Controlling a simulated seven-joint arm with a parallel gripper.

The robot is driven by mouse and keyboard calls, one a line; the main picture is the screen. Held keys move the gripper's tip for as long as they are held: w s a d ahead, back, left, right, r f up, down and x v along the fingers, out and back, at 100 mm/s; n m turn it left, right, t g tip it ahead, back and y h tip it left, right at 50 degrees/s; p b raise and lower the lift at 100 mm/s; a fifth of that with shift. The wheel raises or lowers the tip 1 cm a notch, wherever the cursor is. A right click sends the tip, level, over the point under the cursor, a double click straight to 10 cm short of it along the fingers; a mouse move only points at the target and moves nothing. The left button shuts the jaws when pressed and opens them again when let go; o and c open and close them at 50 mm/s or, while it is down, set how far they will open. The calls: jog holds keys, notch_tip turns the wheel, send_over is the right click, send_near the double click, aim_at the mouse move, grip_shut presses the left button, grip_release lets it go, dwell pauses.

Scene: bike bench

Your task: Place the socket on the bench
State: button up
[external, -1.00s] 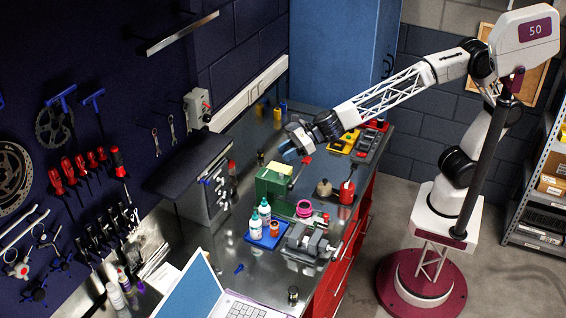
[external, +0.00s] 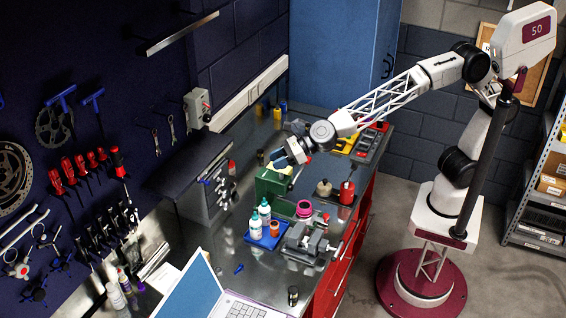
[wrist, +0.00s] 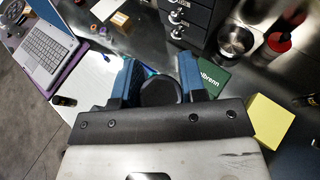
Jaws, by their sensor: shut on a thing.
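My gripper (external: 285,159) is above the green box (external: 272,187) on the bench. In the wrist view, its two blue fingers (wrist: 161,84) are shut on a dark, round piece, apparently the socket (wrist: 160,93). In the external view I cannot make out the socket at the fingers. The metal bench (external: 222,262) runs along the wall; its bare surface also shows in the wrist view (wrist: 130,45).
A blue tray (external: 262,241) with bottles, a pink ring (external: 304,208), a grey vise (external: 308,243) and a red can (external: 347,192) stand near the green box. A laptop (external: 190,290) is at the front. Some bare bench lies left of the tray.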

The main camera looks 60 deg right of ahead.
jog(key=shift+a+m+t+h, duration=0.5)
jog(key=shift+a+m+h, duration=0.3)
jog(key=shift+a, duration=2.7)
jog(key=m+t+h, duration=0.2)
jog(key=m+h, duration=0.2)
jog(key=h, duration=0.1)
send_over(270, 269)
notch_tip(270, 269, down, 12)
jog(key=shift+f, duration=0.45)
jog(key=shift+f, duration=3.1)
jog(key=shift+f, duration=0.1)
jog(key=shift+f, duration=1.75)
jog(key=shift+f, duration=0.15)
